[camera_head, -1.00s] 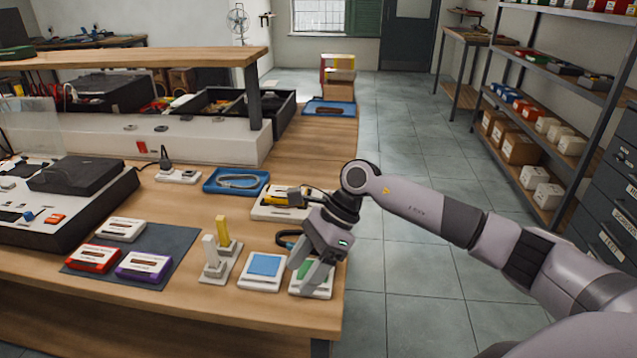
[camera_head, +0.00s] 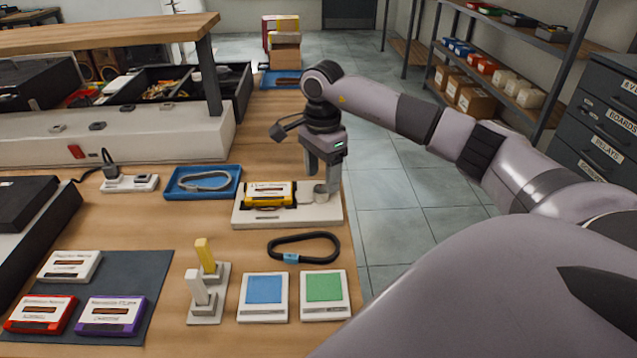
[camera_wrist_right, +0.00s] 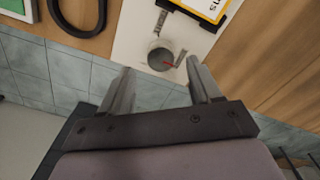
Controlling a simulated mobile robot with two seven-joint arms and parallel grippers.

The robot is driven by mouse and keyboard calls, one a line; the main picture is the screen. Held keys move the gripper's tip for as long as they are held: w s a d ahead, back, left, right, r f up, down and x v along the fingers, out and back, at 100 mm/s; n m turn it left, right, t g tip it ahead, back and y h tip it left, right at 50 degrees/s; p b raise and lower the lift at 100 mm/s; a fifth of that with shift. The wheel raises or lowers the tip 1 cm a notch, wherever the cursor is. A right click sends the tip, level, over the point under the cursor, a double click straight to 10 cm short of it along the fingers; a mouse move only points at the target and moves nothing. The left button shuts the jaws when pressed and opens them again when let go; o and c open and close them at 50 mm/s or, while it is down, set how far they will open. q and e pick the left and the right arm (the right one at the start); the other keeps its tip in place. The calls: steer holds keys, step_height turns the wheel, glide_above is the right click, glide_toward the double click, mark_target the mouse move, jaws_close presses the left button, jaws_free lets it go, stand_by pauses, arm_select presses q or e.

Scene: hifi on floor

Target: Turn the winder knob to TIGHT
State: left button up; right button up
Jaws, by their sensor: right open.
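The winder (camera_head: 287,217) is a white base on the bench with a yellow cassette (camera_head: 268,194) on it. Its round grey knob (camera_head: 320,194) is at the right end. My right gripper (camera_head: 322,180) points down at the knob, open and empty. In the wrist view its fingertips (camera_wrist_right: 159,68) lie to either side of the knob, apart from it. My left gripper is not in view.
A black belt loop (camera_head: 303,248) lies in front of the winder, with blue (camera_head: 263,290) and green (camera_head: 324,287) pads nearer. A blue tray (camera_head: 202,182) is left of it. The bench edge and open floor are close on the right.

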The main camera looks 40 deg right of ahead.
mark_target(321, 189)
steer(key=shift+f, duration=1.9)
steer(key=c, duration=1)
steer(key=shift+c, duration=0.2)
